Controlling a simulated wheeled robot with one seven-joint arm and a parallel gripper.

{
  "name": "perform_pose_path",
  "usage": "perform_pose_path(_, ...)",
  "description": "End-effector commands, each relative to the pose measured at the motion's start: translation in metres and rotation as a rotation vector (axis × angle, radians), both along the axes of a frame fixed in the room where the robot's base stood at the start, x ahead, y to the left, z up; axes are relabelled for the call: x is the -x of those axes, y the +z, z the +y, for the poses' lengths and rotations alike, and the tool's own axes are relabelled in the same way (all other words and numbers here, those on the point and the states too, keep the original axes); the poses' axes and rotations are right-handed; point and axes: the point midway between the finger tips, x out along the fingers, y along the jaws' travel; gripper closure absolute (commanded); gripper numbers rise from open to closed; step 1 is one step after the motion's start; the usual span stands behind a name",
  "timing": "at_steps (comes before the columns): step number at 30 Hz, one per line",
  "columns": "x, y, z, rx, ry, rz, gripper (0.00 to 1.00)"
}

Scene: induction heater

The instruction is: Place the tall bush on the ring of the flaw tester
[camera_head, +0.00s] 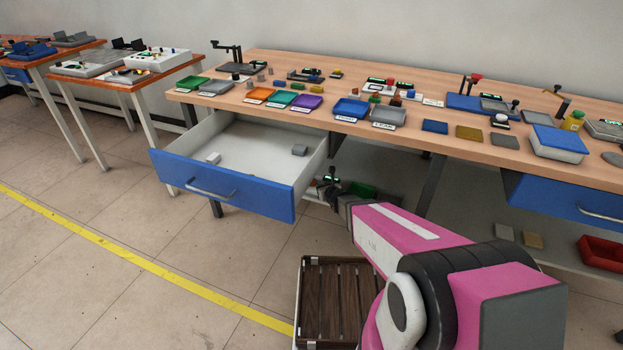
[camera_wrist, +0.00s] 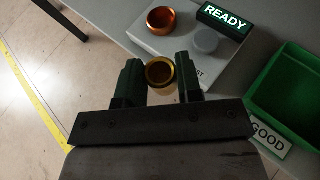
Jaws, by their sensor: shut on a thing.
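My gripper (camera_wrist: 158,66) is shut on a gold-coloured hollow bush (camera_wrist: 160,83), held between its two dark fingers. I look down into the bush's open top; its lower part is mostly hidden and its height is hard to judge. The flaw tester (camera_wrist: 190,65) is a pale box just beyond the gripper, with a copper-coloured ring (camera_wrist: 161,31), a round grey disc (camera_wrist: 206,40) and a lit READY display (camera_wrist: 225,18). The bush is on the near side of the ring, apart from it in the picture. In the head view my gripper (camera_head: 331,187) is small, below the tabletop by the lower shelf.
A green bin (camera_wrist: 292,95) labelled GOOD stands right of the tester. The open drawer (camera_head: 222,190) juts out left of my arm, with small grey pieces inside. The bench top (camera_head: 345,130) above is crowded. A slatted brown surface (camera_head: 336,300) lies below my arm.

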Motion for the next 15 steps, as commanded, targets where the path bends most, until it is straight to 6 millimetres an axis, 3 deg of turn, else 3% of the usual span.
perform_pose_path(1,-0.015,-0.002,0.006,0.000,0.001,-0.002,0.98)
perform_pose_path(9,-0.071,-0.002,0.032,-0.001,0.002,-0.002,0.98)
perform_pose_path(15,-0.096,-0.001,0.043,0.000,0.000,-0.001,0.98)
